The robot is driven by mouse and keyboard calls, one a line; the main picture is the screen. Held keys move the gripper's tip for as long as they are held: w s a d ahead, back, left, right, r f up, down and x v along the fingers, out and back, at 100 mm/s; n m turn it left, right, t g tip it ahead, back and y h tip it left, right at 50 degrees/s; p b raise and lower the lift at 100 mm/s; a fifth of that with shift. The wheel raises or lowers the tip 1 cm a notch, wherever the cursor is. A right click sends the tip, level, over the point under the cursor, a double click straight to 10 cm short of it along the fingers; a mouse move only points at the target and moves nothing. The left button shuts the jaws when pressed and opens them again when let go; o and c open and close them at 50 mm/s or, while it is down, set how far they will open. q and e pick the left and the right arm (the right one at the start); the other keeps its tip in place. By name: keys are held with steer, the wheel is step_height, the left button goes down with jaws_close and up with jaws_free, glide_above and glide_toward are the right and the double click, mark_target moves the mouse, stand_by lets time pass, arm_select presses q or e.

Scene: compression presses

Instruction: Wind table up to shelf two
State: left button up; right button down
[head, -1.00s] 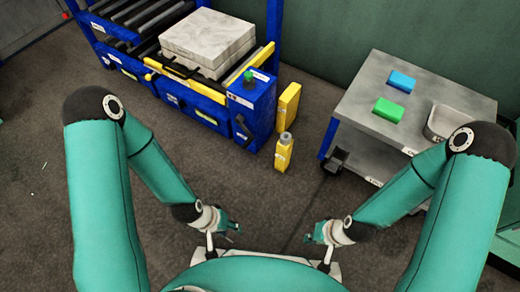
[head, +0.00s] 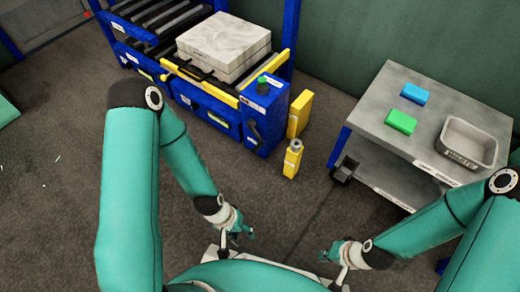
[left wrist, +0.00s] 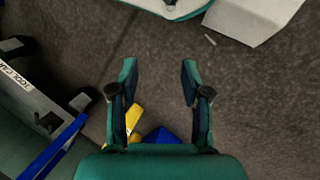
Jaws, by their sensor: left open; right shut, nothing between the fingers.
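A blue press frame (head: 276,133) stands at the upper left in the head view. A yellow-edged table (head: 205,82) on it carries a pale stone-like block (head: 224,45). A green knob (head: 262,79) sits on top of the blue housing at its right end, and a dark handle (head: 253,127) is on the housing's front. Dark roller shelves (head: 150,20) are to the left of the block. My left gripper (head: 241,233) is open and empty, low over the floor and well short of the frame. It also shows in the left wrist view (left wrist: 158,82). My right gripper (head: 329,253) is shut and empty.
A yellow bottle-like container (head: 292,160) and a yellow box (head: 300,115) stand on the floor right of the frame. A grey cart (head: 375,110) at the right holds a blue block (head: 415,93), a green block (head: 401,122) and a metal tray (head: 470,142). Floor between is clear.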

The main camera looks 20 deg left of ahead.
mark_target(262, 144)
arm_select(q)
steer(key=w+d+f+n+t+h+p, duration=0.1)
steer(key=w+d+f+n+h, duration=0.15)
steer(key=w+n+h, duration=0.5)
steer(key=w+d+f+n+t+h+p, duration=0.2)
steer(key=w+f+n, duration=0.15)
steer(key=n, duration=0.65)
steer(key=w+a+f+n+t+y, duration=0.2)
steer(key=w+a+n+t+y, duration=0.2)
steer(key=w+a+n+t, duration=0.3)
steer(key=w+a+f+n+t+y, duration=0.35)
steer(key=a+n+t, duration=0.35)
steer(key=a, duration=0.3)
steer(key=shift+m, duration=0.35)
steer(key=b+x, duration=0.1)
steer(key=x, duration=0.4)
steer(key=b+x, duration=0.2)
steer(key=x, duration=0.3)
steer(key=r+b+x, duration=0.1)
steer(key=x, duration=0.4)
steer(key=shift+w+d+b, duration=0.3)
steer(key=shift+w+d+r, duration=0.15)
steer(key=shift+w+r, duration=0.05)
steer(key=shift+w, duration=0.25)
